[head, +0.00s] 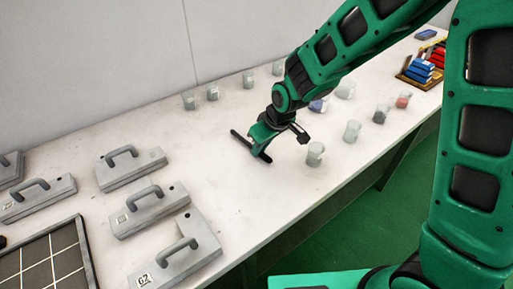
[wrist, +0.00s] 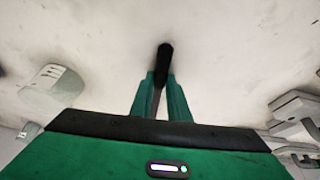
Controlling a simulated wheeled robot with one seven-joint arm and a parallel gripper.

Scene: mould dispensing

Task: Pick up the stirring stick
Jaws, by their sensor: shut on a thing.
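The stirring stick (head: 239,137) is a dark, slim bar low over the white table in the head view. In the wrist view the stick (wrist: 164,56) shows as a dark end between the two green fingers. My gripper (head: 258,147) points down and is shut on the stick. It also shows in the wrist view (wrist: 160,82). The fingers hide part of the stick. I cannot tell whether the stick touches the table.
Several clear cups stand around the gripper, the nearest cup (head: 315,154) to its right. Grey moulds with handles (head: 150,208) and a dark gridded tray (head: 85,250) lie at the left. Coloured boxes (head: 420,70) stand far right. The wall (head: 100,60) runs behind.

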